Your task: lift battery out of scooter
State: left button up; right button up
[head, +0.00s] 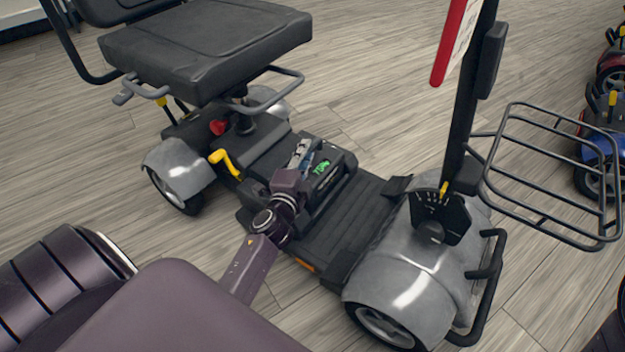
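A grey mobility scooter (410,268) stands in front of me with its black seat (205,45) at the upper left. The battery (336,172) is a dark box with a lit green display, sitting low in the scooter between the seat post and the footboard (345,215). My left gripper (302,150) reaches in from the lower left and is over the battery's top, beside the display. My wrist hides part of the battery's near side. The fingertips are small and partly hidden, so I cannot tell whether they touch or grip anything. My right gripper is not in view.
A yellow lever (226,162) and a red knob (217,127) are near the seat base. The steering column (468,110) and wire basket (550,175) rise at the right. More scooters (603,135) stand at the right edge. The wood floor behind is clear.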

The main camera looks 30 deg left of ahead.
pick_arm(q)
jog(key=shift+x, duration=0.85)
grip_shut()
jog(key=shift+r, duration=0.25)
